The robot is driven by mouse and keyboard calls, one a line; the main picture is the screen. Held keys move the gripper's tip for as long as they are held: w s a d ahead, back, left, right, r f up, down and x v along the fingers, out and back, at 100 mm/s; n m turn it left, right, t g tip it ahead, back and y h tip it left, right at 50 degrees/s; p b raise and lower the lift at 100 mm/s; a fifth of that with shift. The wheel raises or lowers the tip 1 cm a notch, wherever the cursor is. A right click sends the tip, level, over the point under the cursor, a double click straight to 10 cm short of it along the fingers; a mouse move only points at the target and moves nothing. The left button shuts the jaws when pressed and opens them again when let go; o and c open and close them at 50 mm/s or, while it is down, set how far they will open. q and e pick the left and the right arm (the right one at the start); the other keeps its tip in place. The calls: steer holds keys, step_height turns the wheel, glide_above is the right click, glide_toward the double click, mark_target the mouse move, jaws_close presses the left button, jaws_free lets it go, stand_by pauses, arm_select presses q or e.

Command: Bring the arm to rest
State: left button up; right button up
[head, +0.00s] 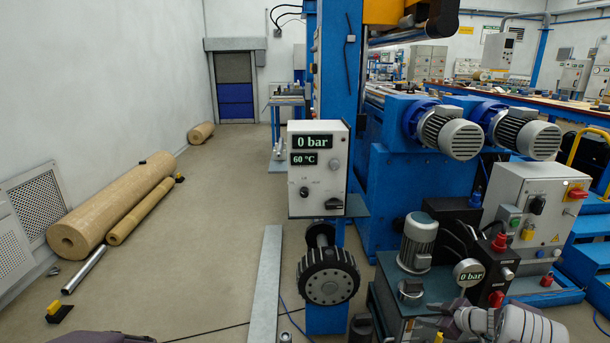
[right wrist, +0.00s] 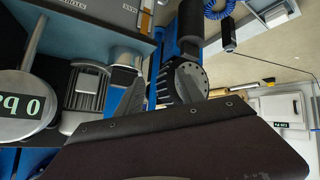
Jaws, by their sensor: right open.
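My right gripper (head: 452,312) is low at the right of the head view, in front of the green-grey hydraulic unit. It is open, and I see nothing between its fingers. In the right wrist view its dark body fills the bottom, with a grey finger (right wrist: 126,100) reaching up from it. The black toothed handwheel (head: 328,277) on the blue column stands to the left of the gripper, apart from it. My left gripper is not in view.
A control box (head: 318,170) reading 0 bar and 60 °C is on the blue column. A round gauge (head: 469,272) reading 0 bar and a motor (head: 418,243) stand close to my right gripper. Cardboard rolls (head: 110,215) lie along the left wall. The floor between is mostly clear.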

steer(key=s+a+r+n+g, duration=0.1)
steer(key=s+a+r+g, duration=0.2)
steer(key=a, duration=0.6)
steer(key=s+a+r+n, duration=0.25)
steer(key=a+r, duration=0.25)
steer(key=a, duration=0.4)
steer(key=s+a+r+n+g, duration=0.1)
steer(key=s+a+r+g, duration=0.1)
steer(key=s+a+r, duration=0.45)
steer(key=s+a+f+m+g+h, duration=0.1)
steer(key=s+a+m, duration=0.1)
steer(key=s, duration=0.3)
steer(key=s+a+f+m+g+h, duration=0.1)
steer(key=s+a+f, duration=0.1)
steer(key=s, duration=0.3)
steer(key=s+d+f+m+g+h, duration=0.1)
steer(key=s+d+f+m, duration=0.1)
steer(key=s+d+m, duration=0.15)
steer(key=s+d+f+m+h, duration=0.1)
steer(key=s+d+f+m, duration=0.1)
steer(key=s+m, duration=0.25)
step_height(320, 180, up, 36)
steer(key=m+p, duration=0.2)
steer(key=p, duration=3.4)
steer(key=shift+a+r, duration=0.15)
steer(key=shift+r, duration=0.05)
